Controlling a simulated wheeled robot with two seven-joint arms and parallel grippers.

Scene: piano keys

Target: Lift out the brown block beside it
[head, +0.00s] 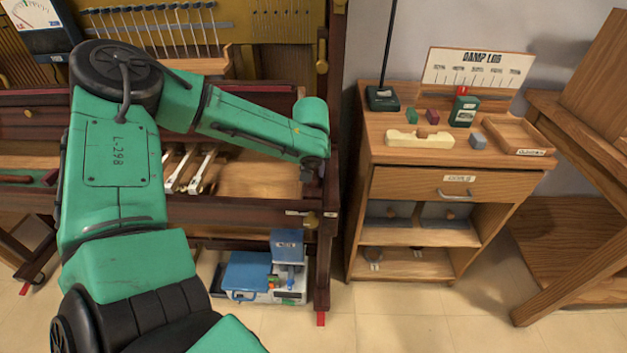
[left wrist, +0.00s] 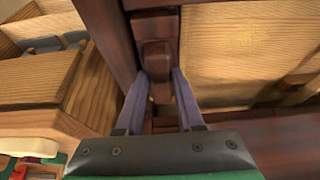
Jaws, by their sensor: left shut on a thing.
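The brown block (left wrist: 157,56) is a small dark reddish-brown piece. In the left wrist view it sits in the narrow dark wood channel at the end of the piano's key bed. My left gripper (left wrist: 159,78) has its two purple fingers on either side of the block and is shut on it. In the head view my left gripper (head: 311,172) points down at the right end of the key bed (head: 250,180), and the block is hidden there behind it. My right gripper is not in view.
Several white keys (head: 190,170) lie left of the gripper. The piano's dark right post (head: 330,140) stands close beside it. A wooden cabinet (head: 455,158) to the right carries small blocks, a tray (head: 515,135) and a sign (head: 478,68). A blue case (head: 247,272) lies below.

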